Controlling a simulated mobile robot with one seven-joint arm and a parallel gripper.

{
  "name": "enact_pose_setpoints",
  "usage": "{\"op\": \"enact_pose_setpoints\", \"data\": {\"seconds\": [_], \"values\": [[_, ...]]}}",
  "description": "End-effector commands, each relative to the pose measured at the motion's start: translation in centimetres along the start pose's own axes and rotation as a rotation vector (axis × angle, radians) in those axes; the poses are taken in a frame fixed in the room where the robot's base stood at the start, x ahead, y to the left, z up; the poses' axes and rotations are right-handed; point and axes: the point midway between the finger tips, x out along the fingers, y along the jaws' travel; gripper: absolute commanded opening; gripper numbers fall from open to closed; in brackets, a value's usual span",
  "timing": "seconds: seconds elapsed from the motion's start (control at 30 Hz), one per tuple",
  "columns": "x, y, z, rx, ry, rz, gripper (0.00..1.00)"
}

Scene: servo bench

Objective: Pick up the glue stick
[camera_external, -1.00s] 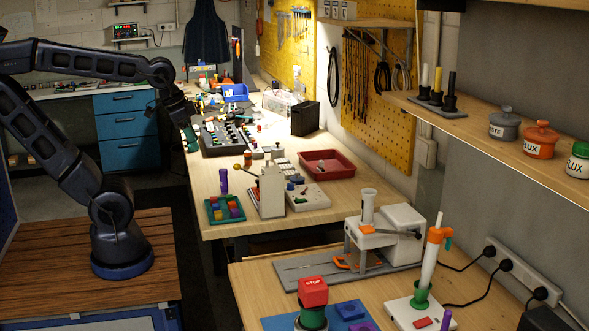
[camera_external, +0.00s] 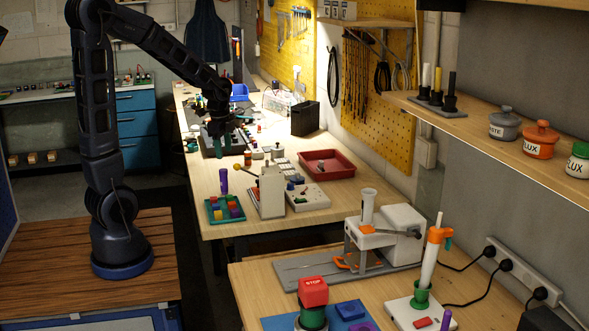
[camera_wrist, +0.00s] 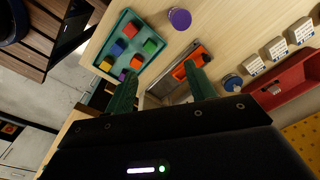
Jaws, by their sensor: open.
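A purple upright cylinder, which looks like the glue stick (camera_external: 223,181), stands on the wooden bench just behind the teal tray. In the wrist view the purple cylinder (camera_wrist: 180,19) shows from above near the top edge, beyond the fingertips and apart from them. My gripper (camera_external: 217,135) is over the far part of the bench, behind the cylinder. In the wrist view my gripper (camera_wrist: 160,83) has its two green fingers spread wide with nothing between them. A second purple upright object (camera_external: 446,320) shows at the bottom edge of the external view.
The teal tray (camera_wrist: 101,41) holds several coloured blocks beside the cylinder. A grey fixture with an orange part (camera_wrist: 189,66) lies close to the right finger. A red tray (camera_external: 341,171) is farther right. Bare wood surrounds the purple cylinder on its right side.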

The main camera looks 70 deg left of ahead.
Motion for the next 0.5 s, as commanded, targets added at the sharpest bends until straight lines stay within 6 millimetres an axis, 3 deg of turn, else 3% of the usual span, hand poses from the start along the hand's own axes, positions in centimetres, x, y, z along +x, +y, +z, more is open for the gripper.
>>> {"op": "enact_pose_setpoints", "data": {"seconds": [0.2,0.5], "values": [[3.6,-3.5,2.7,0.087,-0.026,0.047,0.55],[6.0,-4.4,3.7,0.124,-0.032,0.064,0.55]]}}
